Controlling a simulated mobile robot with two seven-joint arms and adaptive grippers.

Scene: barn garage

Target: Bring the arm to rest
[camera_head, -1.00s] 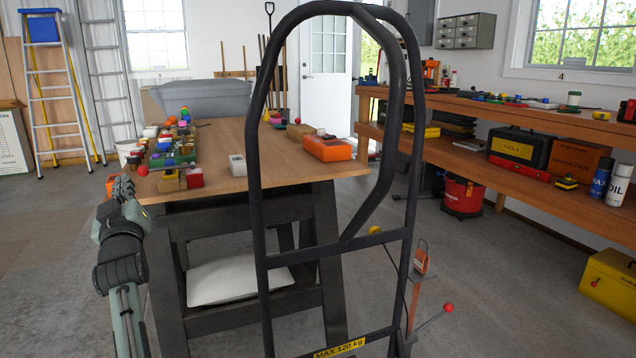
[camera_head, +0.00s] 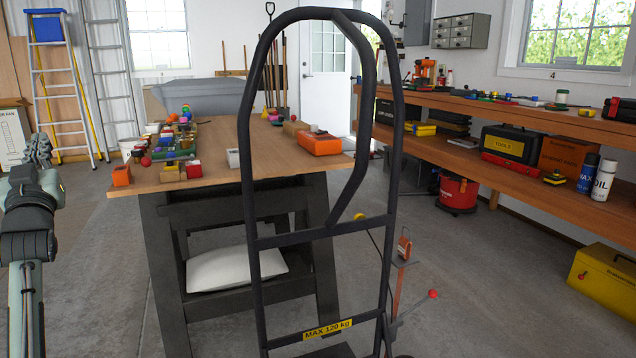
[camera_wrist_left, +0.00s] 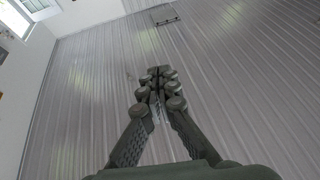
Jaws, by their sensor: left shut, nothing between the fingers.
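My left arm (camera_head: 28,240) stands at the left edge of the head view. Its gripper (camera_head: 38,150) points upward, left of the workbench and apart from it. In the left wrist view the gripper (camera_wrist_left: 160,85) is shut and empty, its fingertips together against the ribbed ceiling. My right gripper is in neither view.
A wooden workbench (camera_head: 215,135) holds several small coloured objects, with an orange block (camera_head: 122,175) at its near left corner. A black hand truck (camera_head: 246,200) stands close in front. Shelves (camera_head: 470,150) line the right wall. Floor (camera_head: 95,250) is clear between arm and bench.

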